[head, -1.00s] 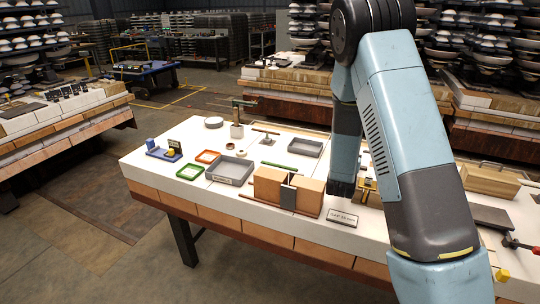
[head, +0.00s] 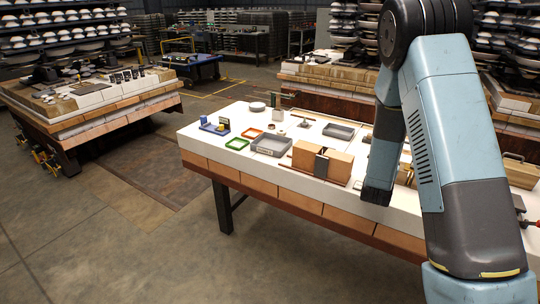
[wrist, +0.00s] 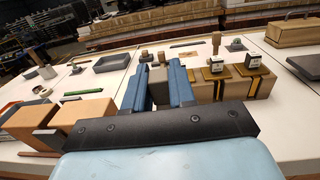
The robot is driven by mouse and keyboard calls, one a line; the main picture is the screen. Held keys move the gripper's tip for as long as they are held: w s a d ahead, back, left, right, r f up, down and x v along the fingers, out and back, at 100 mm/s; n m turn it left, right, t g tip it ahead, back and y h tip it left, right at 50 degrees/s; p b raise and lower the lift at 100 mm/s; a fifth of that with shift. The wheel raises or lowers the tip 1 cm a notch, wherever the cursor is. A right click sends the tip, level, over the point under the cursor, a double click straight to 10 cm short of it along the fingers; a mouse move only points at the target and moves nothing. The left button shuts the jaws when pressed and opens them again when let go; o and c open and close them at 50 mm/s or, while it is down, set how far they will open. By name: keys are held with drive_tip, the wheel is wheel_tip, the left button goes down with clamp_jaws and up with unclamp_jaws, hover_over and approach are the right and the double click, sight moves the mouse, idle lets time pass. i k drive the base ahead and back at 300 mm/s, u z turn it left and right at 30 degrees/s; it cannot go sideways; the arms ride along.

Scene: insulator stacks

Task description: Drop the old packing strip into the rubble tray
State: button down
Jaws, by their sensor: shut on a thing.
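My gripper (wrist: 158,88) shows in the wrist view, its two blue fingers shut on a thin grey-brown piece, which I take to be the old packing strip (wrist: 158,84). Most of the piece is hidden by the fingers and the dark bracket. In the head view the fingertips are hidden behind my arm. A grey tray with a small label (head: 271,145) stands left of the tan blocks on the white-topped table. A second grey tray (head: 338,131) stands farther back and also shows in the wrist view (wrist: 110,64). The labels are too small to read, so I cannot tell which is the rubble tray.
Tan blocks (head: 338,166) with a dark plate between them stand near the front edge. A green tray (head: 237,144), an orange tray (head: 251,133) and a blue holder (head: 215,126) are at left. Floor at left is clear.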

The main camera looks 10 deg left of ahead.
sight(276, 147)
drive_tip(key=u, duration=0.15)
drive_tip(key=k, duration=0.35)
drive_tip(key=z, duration=1.75)
drive_tip(key=i, duration=0.1)
drive_tip(key=u, duration=2.55)
drive_tip(key=i, duration=1.55)
drive_tip(key=u, duration=0.85)
drive_tip(key=i, duration=0.25)
drive_tip(key=z, duration=1.8)
drive_tip(key=i, duration=0.6)
